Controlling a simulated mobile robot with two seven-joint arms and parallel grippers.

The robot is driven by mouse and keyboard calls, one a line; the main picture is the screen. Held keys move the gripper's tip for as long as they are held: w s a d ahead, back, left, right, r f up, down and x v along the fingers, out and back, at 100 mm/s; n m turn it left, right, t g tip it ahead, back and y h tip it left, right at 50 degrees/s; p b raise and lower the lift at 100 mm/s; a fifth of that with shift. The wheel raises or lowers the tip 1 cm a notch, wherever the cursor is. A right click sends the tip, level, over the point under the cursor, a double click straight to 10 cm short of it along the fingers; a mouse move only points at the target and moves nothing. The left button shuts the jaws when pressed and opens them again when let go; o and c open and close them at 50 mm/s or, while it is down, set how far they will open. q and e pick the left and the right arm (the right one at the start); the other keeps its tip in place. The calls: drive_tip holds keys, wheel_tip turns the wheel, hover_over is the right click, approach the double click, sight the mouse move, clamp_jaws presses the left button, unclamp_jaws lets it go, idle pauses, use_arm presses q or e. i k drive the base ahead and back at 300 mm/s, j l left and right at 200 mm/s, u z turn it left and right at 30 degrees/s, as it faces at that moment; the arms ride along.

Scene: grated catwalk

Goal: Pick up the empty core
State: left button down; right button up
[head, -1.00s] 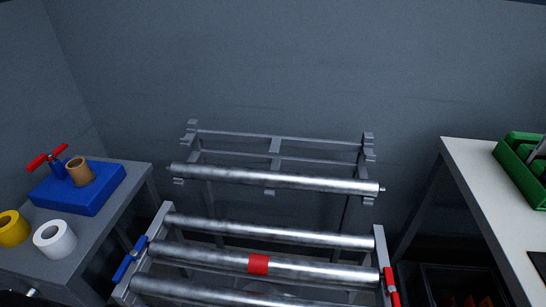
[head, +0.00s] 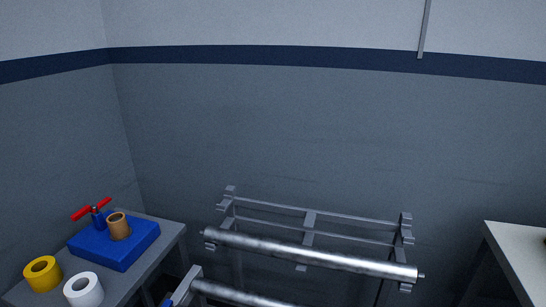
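A brown cardboard-coloured core (head: 118,227), open at its top, stands upright on the blue block (head: 113,246) on the left table. It is beside the blue post with a red T-handle (head: 91,209). A yellow roll (head: 42,273) and a white roll (head: 83,289) stand on the table in front of the block; the white one is partly cut off by the lower edge. Neither of my grippers shows in the head view.
The grey left table (head: 168,238) stands near the wall corner. A metal rack (head: 310,218) holds a long steel roller (head: 310,255). Another roller (head: 240,294) shows at the bottom edge. A pale table (head: 520,255) is at the right.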

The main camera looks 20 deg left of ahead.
sight(118, 230)
drive_tip(key=k, duration=0.35)
drive_tip(key=k+u, duration=0.15)
drive_tip(key=u, duration=0.2)
drive_tip(key=k+u, duration=0.15)
drive_tip(key=u, duration=0.2)
drive_tip(key=l+u, duration=0.1)
drive_tip(key=u, duration=0.9)
drive_tip(key=l, duration=0.5)
drive_tip(key=i+j+z, duration=0.1)
drive_tip(key=j, duration=0.2)
drive_tip(key=i+j+z, duration=0.1)
drive_tip(key=i+j, duration=0.15)
drive_tip(key=i+j+z, duration=0.15)
drive_tip(key=j, duration=0.15)
drive_tip(key=i+z, duration=0.15)
drive_tip(key=z, duration=1.05)
